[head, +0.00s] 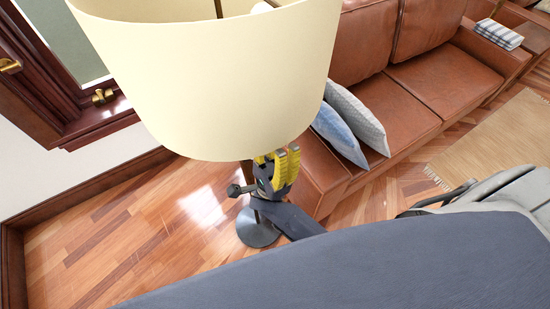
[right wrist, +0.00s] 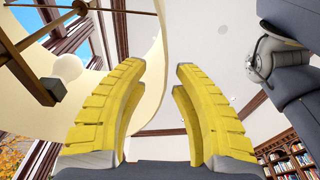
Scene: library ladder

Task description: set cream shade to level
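The cream shade (head: 215,85) fills the upper left of the head view, on a floor lamp whose dark round base (head: 258,232) stands on the wood floor. Its lower rim slopes in the picture, but I cannot tell its true tilt. My right gripper (head: 278,165) is right under the rim on the near right side, its yellow fingers partly hidden by the shade. In the right wrist view its fingers (right wrist: 160,95) are apart. The shade wall (right wrist: 150,55) curves behind the left finger; I cannot tell whether they touch. My left gripper is not seen.
A brown leather sofa (head: 415,100) with grey-blue pillows (head: 350,120) stands right of the lamp. A dark wood window frame (head: 95,115) and wall are at left. A bulb (right wrist: 68,67) and dark bars show inside the shade. Open floor lies left of the base.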

